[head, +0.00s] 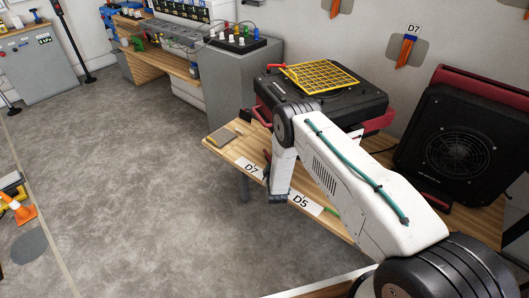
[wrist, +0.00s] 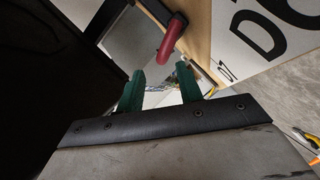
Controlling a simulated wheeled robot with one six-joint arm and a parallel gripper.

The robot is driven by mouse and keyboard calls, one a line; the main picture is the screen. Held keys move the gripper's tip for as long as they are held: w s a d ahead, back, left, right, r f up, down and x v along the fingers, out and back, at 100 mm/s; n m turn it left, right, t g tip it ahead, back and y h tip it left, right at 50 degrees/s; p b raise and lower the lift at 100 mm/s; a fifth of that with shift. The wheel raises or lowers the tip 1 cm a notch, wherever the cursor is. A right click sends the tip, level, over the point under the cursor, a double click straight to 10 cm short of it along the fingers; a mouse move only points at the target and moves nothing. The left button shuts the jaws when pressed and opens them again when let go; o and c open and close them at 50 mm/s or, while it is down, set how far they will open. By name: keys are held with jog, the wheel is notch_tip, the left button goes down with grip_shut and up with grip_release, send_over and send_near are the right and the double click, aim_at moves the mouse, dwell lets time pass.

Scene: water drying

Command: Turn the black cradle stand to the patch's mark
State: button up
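I cannot tell for sure which black thing is the cradle stand. A black, red-cornered unit (head: 345,102) with a yellow grid (head: 318,76) on top sits on the wooden table (head: 228,130). A black fan unit (head: 455,140) with a red frame leans against the wall at right. My gripper (head: 278,198) hangs by the table's front edge. In the wrist view my gripper (wrist: 160,70) has its green fingers apart. A red rounded handle (wrist: 172,36) on a dark bar lies just beyond and between the fingertips, not visibly gripped. The patch's mark is not identifiable.
Labels D7 (head: 249,168) and D5 (head: 303,204) run along the table's front edge. A small pad (head: 222,139) lies at its left corner. An orange D7 clip (head: 405,51) hangs on the wall. The grey floor (head: 130,170) is mostly clear.

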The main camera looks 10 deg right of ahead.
aim_at(268, 155)
jog(key=x, duration=0.5)
jog(key=a+x, duration=0.1)
jog(key=x, duration=0.1)
jog(key=shift+w+d, duration=0.1)
jog(key=shift+w, duration=0.3)
grip_shut()
jog(key=shift+s, duration=0.1)
